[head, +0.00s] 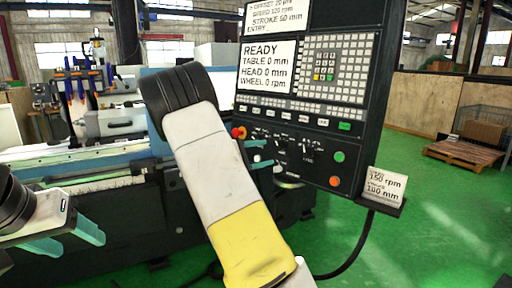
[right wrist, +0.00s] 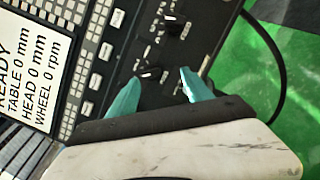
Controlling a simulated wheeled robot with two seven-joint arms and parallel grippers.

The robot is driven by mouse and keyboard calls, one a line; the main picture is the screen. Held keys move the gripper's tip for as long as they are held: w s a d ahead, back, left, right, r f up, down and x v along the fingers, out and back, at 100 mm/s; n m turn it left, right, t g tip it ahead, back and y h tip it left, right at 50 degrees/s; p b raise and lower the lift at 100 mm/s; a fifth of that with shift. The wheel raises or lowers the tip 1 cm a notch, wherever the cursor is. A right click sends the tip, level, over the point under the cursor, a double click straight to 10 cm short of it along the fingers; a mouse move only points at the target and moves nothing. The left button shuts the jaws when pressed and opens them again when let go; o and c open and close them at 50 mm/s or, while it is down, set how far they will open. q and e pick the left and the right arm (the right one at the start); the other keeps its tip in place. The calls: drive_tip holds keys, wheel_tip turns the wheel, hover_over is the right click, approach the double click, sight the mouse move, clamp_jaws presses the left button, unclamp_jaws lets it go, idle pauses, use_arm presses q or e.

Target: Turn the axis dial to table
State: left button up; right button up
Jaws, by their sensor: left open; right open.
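The control panel (head: 310,100) stands in front of me, with small black dials on its lower part. In the right wrist view one dial (right wrist: 150,73) with a pale pointer mark lies between the fingertips of my right gripper (right wrist: 161,76). A second dial (right wrist: 173,22) is beyond it. The labels are too blurred to tell which is the axis dial. My right gripper is open; I cannot tell whether a finger touches the dial. In the head view my right arm partly hides it. My left gripper (head: 82,243) is open and empty at the lower left.
The screen (head: 266,66) reads READY, table 0 mm, head 0 mm, wheel 0 rpm. A red knob (head: 238,132), a green button (head: 339,156) and an orange button (head: 334,181) are on the panel. A card (head: 385,187) stands at its lower right. The grinder (head: 110,180) is behind.

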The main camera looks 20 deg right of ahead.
sight(279, 145)
drive_tip(key=shift+n+t+h, duration=0.3)
drive_tip(key=shift+n+t, duration=0.1)
drive_tip(key=x, duration=0.2)
drive_tip(key=w+x, duration=0.1)
drive_tip(key=x, duration=0.4)
drive_tip(key=shift+w+r, duration=0.3)
drive_tip(key=shift+w, duration=0.05)
clamp_jaws()
